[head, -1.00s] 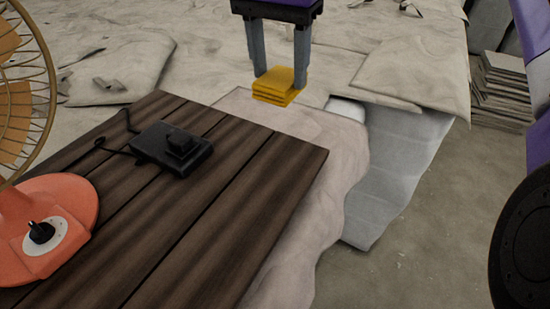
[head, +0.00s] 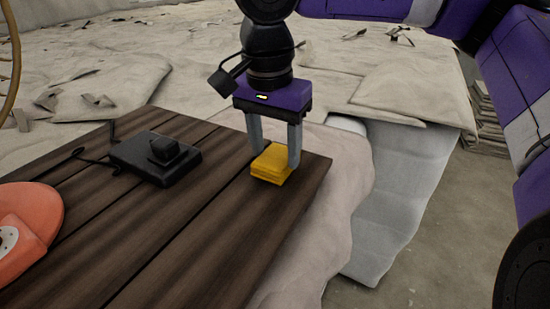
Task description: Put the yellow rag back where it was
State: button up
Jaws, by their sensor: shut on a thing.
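The yellow rag (head: 271,167) is a small folded stack near the right corner of the dark wooden table (head: 190,230). My gripper (head: 274,160) points down with its two grey fingers on either side of the rag, shut on it. The rag looks to be at or just above the table top; I cannot tell whether it touches the wood.
A black boxy device (head: 155,157) with a cable lies on the table to the left of the rag. An orange fan base (head: 30,220) stands at the left edge. The table's front middle is clear. Pale draped cloth and rubble surround the table.

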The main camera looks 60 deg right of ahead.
aim_at(272, 162)
jog(key=shift+f, duration=0.45)
jog(key=o, duration=1.2)
jog(key=shift+r, duration=0.1)
jog(key=shift+r, duration=0.1)
jog(key=r+p, duration=0.2)
jog(key=r, duration=0.2)
jog(key=a+r+p, duration=0.1)
jog(key=r+p, duration=0.2)
jog(key=r, duration=0.1)
jog(key=r+p, duration=0.2)
jog(key=r, duration=0.2)
jog(key=shift+a, duration=0.25)
jog(key=shift+s, duration=0.1)
